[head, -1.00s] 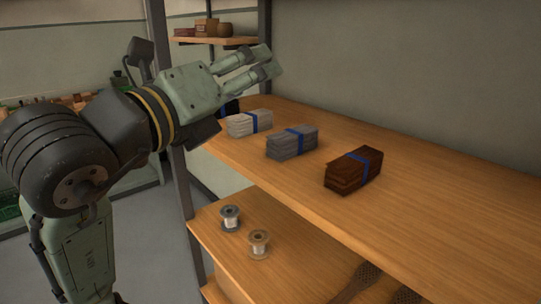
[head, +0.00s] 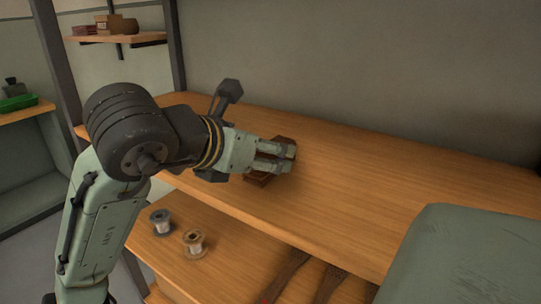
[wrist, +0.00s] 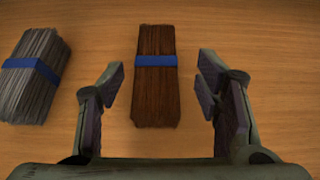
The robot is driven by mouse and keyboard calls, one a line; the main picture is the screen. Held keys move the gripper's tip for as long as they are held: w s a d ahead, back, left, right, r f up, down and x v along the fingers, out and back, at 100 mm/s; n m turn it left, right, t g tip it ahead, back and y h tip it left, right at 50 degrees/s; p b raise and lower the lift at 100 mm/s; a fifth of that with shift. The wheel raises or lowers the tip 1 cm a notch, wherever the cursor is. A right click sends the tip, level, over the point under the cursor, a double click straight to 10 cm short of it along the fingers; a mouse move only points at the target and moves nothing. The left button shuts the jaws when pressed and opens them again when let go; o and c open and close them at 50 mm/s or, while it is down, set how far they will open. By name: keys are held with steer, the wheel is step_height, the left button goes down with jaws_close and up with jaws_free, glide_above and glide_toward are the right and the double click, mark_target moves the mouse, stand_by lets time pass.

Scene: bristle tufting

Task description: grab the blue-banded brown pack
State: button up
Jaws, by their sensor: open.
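The brown pack (wrist: 155,100) with a blue band lies on the upper wooden shelf. In the wrist view it stands lengthwise between the two fingers of my open gripper (wrist: 160,78), with a gap on each side. In the head view my gripper (head: 284,151) is over the pack (head: 258,181) and hides most of it; only dark brown edges show. I cannot tell the exact height of the fingers above it.
A grey pack (wrist: 36,80) with a blue band lies left of the brown one in the wrist view; my arm hides it in the head view. Two spools (head: 160,222) (head: 194,243) stand on the lower shelf. The upper shelf (head: 370,185) is clear to the right.

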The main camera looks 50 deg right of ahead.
steer(key=x, duration=0.3)
steer(key=shift+w+d, duration=0.2)
steer(key=shift+d, duration=0.1)
steer(key=shift+f, duration=0.1)
steer(key=c, duration=1.3)
